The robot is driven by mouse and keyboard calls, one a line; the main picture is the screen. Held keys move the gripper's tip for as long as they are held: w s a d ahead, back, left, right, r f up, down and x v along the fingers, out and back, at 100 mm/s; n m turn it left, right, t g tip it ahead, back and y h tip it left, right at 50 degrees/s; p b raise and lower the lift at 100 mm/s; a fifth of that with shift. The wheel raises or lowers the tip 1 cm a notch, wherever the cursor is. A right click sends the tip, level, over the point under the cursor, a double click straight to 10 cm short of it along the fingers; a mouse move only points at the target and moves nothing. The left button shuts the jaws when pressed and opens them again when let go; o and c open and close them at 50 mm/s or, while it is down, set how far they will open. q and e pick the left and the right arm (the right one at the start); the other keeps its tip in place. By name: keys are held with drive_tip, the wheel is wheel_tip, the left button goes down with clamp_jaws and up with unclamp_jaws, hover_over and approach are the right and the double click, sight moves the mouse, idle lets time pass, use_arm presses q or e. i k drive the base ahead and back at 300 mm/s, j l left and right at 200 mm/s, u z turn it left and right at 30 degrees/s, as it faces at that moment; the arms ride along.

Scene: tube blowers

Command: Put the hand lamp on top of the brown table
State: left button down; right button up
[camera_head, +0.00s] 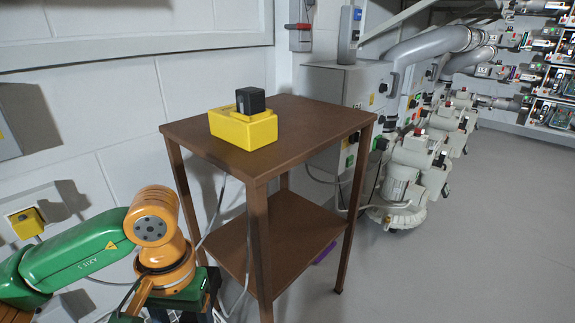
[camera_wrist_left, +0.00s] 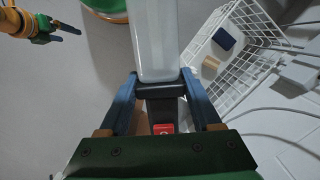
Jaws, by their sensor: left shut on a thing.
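The hand lamp (camera_wrist_left: 156,45) has a long white body and a dark handle with a red button. It shows in the left wrist view. My left gripper (camera_wrist_left: 159,86) is shut on its dark handle, with one finger on each side. The brown table (camera_head: 313,118) stands in the middle of the head view, with a lower shelf. My left arm is at its lower left, and the lamp is hidden from the head view. My right gripper (camera_wrist_left: 63,34) shows small at the upper left of the left wrist view, its fingers apart and empty.
A yellow box (camera_head: 243,130) with a black block on it sits on the tabletop's left part; the right and front parts are bare. A wall stands behind. Machines (camera_head: 408,175) stand at the right. A white wire basket (camera_wrist_left: 240,60) holds a blue and a tan block.

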sight(316, 117)
drive_tip(key=i+l+u, duration=0.1)
drive_tip(key=l, duration=0.35)
drive_tip(key=i+l+u, duration=0.15)
drive_tip(key=l, duration=0.3)
drive_tip(key=l+u, duration=0.1)
drive_tip(key=l, duration=0.3)
drive_tip(key=i+l+u, duration=0.1)
drive_tip(key=l, duration=0.25)
drive_tip(key=i+l+u, duration=0.1)
drive_tip(key=i+l, duration=0.2)
drive_tip(key=l, duration=0.1)
